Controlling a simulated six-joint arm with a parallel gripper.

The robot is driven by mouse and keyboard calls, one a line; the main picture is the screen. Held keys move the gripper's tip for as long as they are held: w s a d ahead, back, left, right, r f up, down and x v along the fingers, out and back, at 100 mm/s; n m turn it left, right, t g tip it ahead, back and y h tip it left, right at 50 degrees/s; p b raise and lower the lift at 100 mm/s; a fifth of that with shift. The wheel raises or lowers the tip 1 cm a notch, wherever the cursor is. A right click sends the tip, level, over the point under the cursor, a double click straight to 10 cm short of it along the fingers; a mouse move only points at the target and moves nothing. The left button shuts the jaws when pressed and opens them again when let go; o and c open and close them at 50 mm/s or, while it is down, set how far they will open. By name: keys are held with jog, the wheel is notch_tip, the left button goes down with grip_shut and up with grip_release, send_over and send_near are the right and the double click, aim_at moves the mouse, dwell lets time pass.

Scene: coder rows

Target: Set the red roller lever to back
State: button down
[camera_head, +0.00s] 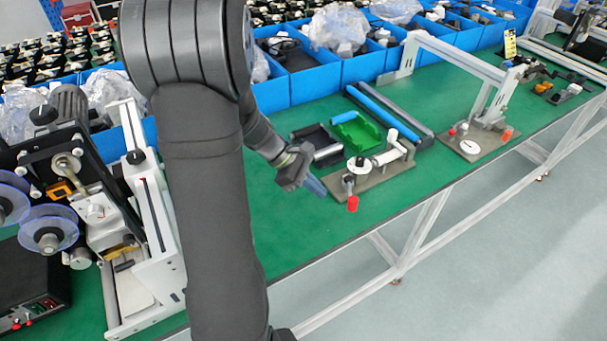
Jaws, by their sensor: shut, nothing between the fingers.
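The red roller lever (352,204) hangs at the front edge of a small metal fixture (386,182) on the green bench. Its red end points down and toward the bench's front edge. A white disc and a white cylinder sit on the same fixture. My gripper (319,188) is shut and empty, just left of the fixture and a little up-left of the red end in the picture. I see a gap between the fingertips and the red end, but cannot tell the depth between them.
A second fixture (472,146) with red knobs stands to the right, under a white frame (450,54). Green and dark trays (357,132) lie behind the first fixture. Blue bins (361,71) line the back. A labelling machine (90,200) stands at left.

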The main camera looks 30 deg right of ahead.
aim_at(352, 200)
jog(key=shift+s+d+f, duration=0.25)
jog(key=shift+s+d, duration=0.6)
jog(key=shift+s, duration=0.05)
jog(key=shift+s+d+f, duration=0.25)
jog(key=shift+s+d, duration=0.6)
jog(key=shift+s, duration=0.05)
jog(key=shift+s+d, duration=0.1)
jog(key=shift+s+d+n+t+h, duration=0.6)
jog(key=shift+s+n, duration=0.2)
jog(key=shift+n, duration=0.3)
jog(key=shift+s+d+n+t+h, duration=0.3)
jog(key=shift+s+d+n+t, duration=0.25)
jog(key=shift+n, duration=0.35)
jog(key=d+n+t, duration=0.1)
jog(key=s+d+n+t+h, duration=0.1)
jog(key=n+t, duration=0.1)
jog(key=shift+s+d+n, duration=0.15)
jog(key=shift+d+n, duration=0.15)
jog(key=shift+d, duration=0.1)
jog(key=shift+s+d+n+t, duration=0.15)
jog(key=shift+d+n+t, duration=0.75)
jog(key=shift+n, duration=0.3)
jog(key=shift+d, duration=1.2)
jog(key=shift+d+r, duration=0.1)
